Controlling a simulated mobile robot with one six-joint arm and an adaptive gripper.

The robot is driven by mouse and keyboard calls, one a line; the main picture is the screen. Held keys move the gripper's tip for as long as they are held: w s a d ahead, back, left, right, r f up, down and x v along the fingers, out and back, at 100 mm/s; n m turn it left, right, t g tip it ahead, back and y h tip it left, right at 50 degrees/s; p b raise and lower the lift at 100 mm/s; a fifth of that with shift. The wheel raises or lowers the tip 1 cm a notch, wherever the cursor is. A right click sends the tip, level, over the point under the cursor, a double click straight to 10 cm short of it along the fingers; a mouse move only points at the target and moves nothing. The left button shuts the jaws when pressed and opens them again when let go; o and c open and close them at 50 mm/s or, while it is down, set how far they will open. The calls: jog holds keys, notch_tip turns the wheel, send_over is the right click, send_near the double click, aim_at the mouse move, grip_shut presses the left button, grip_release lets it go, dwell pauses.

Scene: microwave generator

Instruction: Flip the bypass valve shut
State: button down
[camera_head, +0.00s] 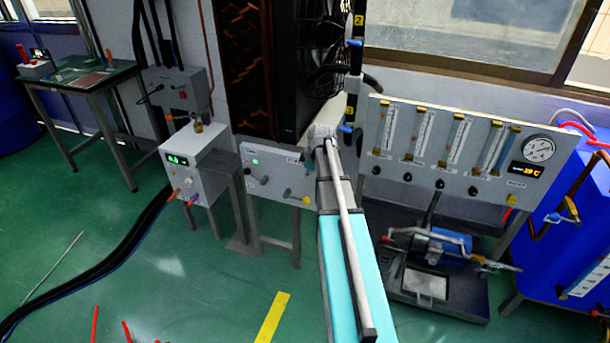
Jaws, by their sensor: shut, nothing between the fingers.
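My arm reaches up from the bottom centre, and my gripper (322,131) is at its far end, in front of the dark cabinet's lower right corner. It looks small and pale, its fingers are hard to make out, and it appears shut and empty. A vertical black pipe (352,85) with blue fittings stands just right of it. A blue lever-like part (346,128) on this pipe is close to the gripper; contact cannot be told. Another blue handle (553,217) sits on copper piping at the right. No readable label shows which is the bypass valve.
A flowmeter panel (400,185) with a round gauge (538,149) stands right of my arm. A pump unit (430,285) sits below it. A grey control box (270,183) and a white box (185,160) are left. Black hoses (130,240) cross the green floor.

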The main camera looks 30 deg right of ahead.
jog(key=shift+s+d+r+p, duration=0.1)
jog(key=shift+s+r+p, duration=0.1)
jog(key=shift+r, duration=0.15)
jog(key=shift+s+r+p, duration=0.1)
jog(key=shift+r+p, duration=0.1)
jog(key=shift+r, duration=0.15)
jog(key=s+a+m+g, duration=0.15)
jog(key=s+a, duration=0.35)
jog(key=a, duration=0.6)
jog(key=s+a+m+g+h, duration=0.1)
jog(key=s+a+m, duration=0.2)
jog(key=s+a, duration=0.5)
jog(key=s+a+m+g, duration=0.1)
jog(key=s+a+m, duration=0.2)
jog(key=a, duration=1)
notch_tip(320, 180, up, 16)
jog(key=p, duration=1.6)
jog(key=shift+w+d+f, duration=0.15)
jog(key=shift+d+f, duration=0.05)
jog(key=shift+d, duration=0.15)
jog(key=shift+f+t, duration=0.1)
jog(key=shift+t, duration=0.15)
